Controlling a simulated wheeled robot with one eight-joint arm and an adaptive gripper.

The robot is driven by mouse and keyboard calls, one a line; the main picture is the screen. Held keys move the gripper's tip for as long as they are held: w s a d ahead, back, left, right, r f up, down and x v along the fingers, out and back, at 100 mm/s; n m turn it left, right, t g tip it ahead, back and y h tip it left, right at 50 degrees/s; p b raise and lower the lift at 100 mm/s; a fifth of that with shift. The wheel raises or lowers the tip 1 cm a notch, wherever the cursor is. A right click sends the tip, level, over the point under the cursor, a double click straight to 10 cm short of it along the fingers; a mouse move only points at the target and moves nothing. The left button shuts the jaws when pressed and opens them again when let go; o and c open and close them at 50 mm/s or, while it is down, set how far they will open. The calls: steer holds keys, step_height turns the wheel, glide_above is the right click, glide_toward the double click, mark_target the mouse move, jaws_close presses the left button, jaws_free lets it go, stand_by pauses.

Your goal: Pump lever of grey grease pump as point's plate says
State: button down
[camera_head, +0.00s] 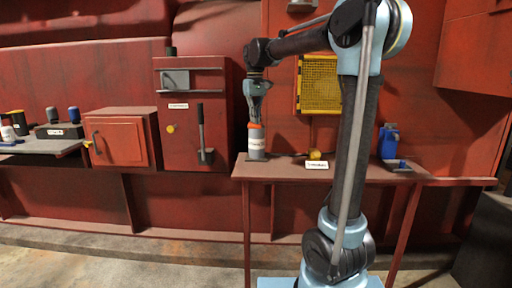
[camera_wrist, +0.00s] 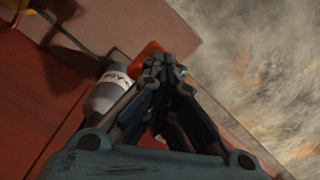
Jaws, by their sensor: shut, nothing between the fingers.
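My gripper (camera_head: 256,119) points down just above a grey cylinder (camera_head: 256,152) with an orange top and a white label, standing at the left end of the red bench. In the wrist view my gripper (camera_wrist: 166,68) is shut with its fingers together and nothing between them. The grey cylinder (camera_wrist: 105,95) lies left of the fingers there, and its orange top (camera_wrist: 152,53) shows behind the fingertips; I cannot tell if they touch. The cylinder's label is only partly legible. No thing is clearly recognisable as the grey grease pump, and no plate's writing can be read.
A blue device (camera_head: 389,142) stands on the right. A wall panel (camera_head: 180,148) carries a dark upright lever (camera_head: 201,130). A red box (camera_head: 120,142) and a shelf with bottles are farther left.

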steer(key=shift+r, duration=2.6)
steer(key=shift+f, duration=2.75)
steer(key=shift+r, duration=2.75)
steer(key=shift+f, duration=0.1)
